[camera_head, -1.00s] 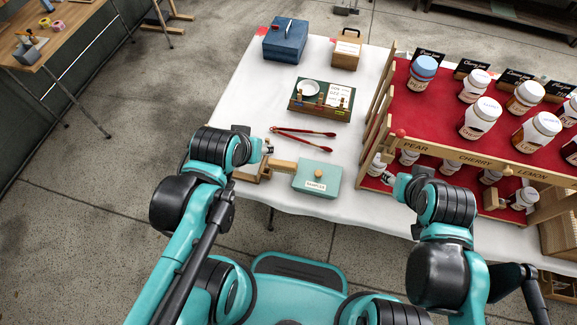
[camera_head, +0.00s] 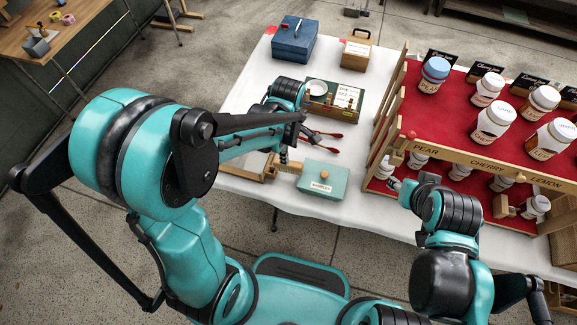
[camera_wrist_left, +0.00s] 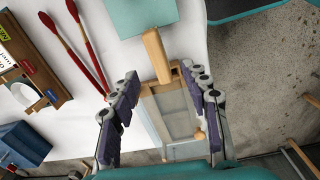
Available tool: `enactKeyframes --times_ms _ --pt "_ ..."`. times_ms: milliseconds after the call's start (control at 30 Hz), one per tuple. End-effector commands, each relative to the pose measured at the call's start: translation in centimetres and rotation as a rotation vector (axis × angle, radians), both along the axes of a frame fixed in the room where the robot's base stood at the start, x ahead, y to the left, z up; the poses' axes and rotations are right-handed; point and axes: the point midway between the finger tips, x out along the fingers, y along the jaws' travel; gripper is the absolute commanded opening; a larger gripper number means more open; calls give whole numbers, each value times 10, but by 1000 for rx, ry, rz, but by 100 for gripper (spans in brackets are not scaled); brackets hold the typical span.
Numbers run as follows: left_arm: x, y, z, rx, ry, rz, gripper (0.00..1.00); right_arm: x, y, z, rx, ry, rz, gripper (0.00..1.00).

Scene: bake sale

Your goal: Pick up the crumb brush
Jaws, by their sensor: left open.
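The crumb brush seems to be the piece with the pale wooden handle (camera_wrist_left: 156,52), lying beside the teal box; its handle also shows in the head view (camera_head: 291,166). Its head and bristles are not clear to me. My left gripper (camera_wrist_left: 158,75) is open, pointing down, with one finger on each side of the wooden piece and nothing visibly clamped. In the head view the left gripper (camera_head: 284,156) is partly hidden by my arm. My right gripper (camera_head: 393,184) is small beside the jar stand; its jaws are unclear.
The teal box (camera_head: 323,181) stands close by the handle. A wood-framed case with a clear top (camera_wrist_left: 174,107) lies below the gripper. The jar stand (camera_head: 455,157) fills the right side.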

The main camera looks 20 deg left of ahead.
Motion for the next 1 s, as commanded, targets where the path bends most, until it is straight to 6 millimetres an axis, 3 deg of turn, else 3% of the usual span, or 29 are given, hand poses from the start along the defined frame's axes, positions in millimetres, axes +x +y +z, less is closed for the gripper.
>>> enactKeyframes --times_ms 200,533,733,1000 --pt "3 -4 -23 3 38 99 47 0 0 -5 0 0 0 42" --pt "6 1 -57 3 38 100 47 0 0 -22 0 0 0 42" --pt "10 5 -89 3 37 98 47 0 0 -39 0 0 0 42" --pt "9 5 -93 3 37 98 47 0 0 -39 0 0 0 42"
